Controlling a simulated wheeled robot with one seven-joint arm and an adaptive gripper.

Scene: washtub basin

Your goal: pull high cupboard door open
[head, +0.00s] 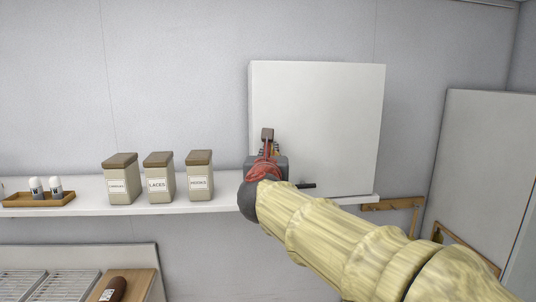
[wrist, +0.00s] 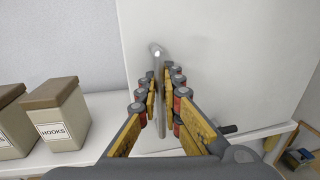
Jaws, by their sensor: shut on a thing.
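The high cupboard is a white box standing on the wall shelf, and its plain white door (head: 330,125) faces me. It shows no clear gap at its edges. In the wrist view the door (wrist: 225,45) fills the right side of the picture. A grey upright bar handle (wrist: 157,55) is on the door near its left edge. My gripper (head: 268,143) is at this handle, and in the wrist view its fingers (wrist: 161,85) are shut around the bar from both sides. In the head view my gripper hides most of the handle.
Brown-lidded canisters (head: 158,178) stand on the white shelf (head: 90,207) left of the cupboard. A wooden tray (head: 38,199) with two small shakers is farther left. A dark peg (head: 306,186) shows low by the door. A grey panel (head: 480,170) stands at the right.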

